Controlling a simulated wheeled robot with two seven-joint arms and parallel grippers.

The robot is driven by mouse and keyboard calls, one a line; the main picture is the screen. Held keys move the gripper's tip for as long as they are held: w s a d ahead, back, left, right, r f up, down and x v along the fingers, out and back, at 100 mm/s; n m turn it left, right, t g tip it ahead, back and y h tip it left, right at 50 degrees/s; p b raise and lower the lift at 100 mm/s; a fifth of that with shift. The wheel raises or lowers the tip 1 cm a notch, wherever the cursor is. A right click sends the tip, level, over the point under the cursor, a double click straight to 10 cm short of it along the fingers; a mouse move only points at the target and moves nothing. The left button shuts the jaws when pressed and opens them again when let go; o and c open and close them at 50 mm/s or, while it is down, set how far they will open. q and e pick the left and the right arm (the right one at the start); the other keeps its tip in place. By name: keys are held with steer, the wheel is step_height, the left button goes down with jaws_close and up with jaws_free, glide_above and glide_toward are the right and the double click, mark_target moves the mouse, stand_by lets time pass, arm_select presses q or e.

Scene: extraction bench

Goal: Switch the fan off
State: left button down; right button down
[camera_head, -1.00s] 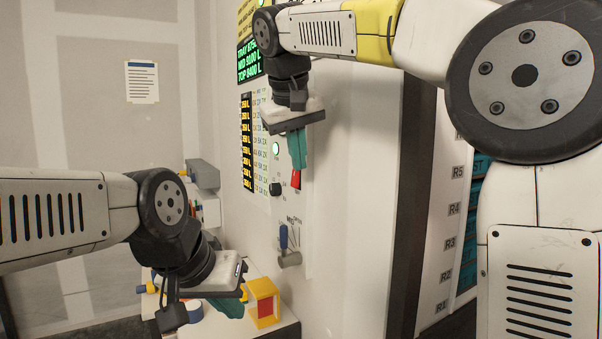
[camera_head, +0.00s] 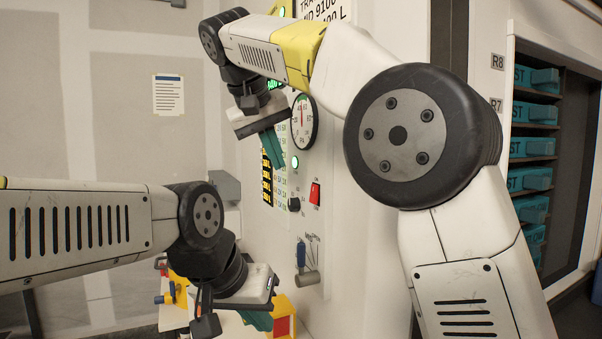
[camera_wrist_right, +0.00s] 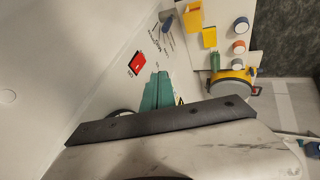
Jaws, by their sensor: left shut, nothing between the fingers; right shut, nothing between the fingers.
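A red rocker switch (camera_head: 315,193) is on the white wall panel, with small lettering above and below it. It also shows in the right wrist view (camera_wrist_right: 138,61). Which way it is tipped is too small to tell. My right gripper (camera_head: 275,146), with teal fingers, is shut and empty, up and left of the switch and apart from it. Its fingers also show in the right wrist view (camera_wrist_right: 157,91), below and right of the switch. My left gripper (camera_head: 259,319) is shut and empty, low by the bench. No fan is clearly visible.
A round gauge (camera_head: 304,122), a green lamp (camera_head: 294,162) and a black knob (camera_head: 294,204) share the panel. A blue lever (camera_head: 301,254) is below the switch. A yellow-and-red block (camera_head: 283,318) is near my left gripper. Shelves of teal boxes (camera_head: 535,147) stand at right.

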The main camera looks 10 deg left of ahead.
mark_target(311, 194)
steer(key=w+d+f, duration=0.4)
steer(key=w+f, duration=0.3)
steer(key=f, duration=0.1)
steer(key=shift+d, duration=0.4)
steer(key=shift+w+d+f+h, duration=0.15)
steer(key=shift+d+f+h, duration=0.05)
steer(key=shift+h, duration=0.2)
steer(key=shift+r, duration=0.9)
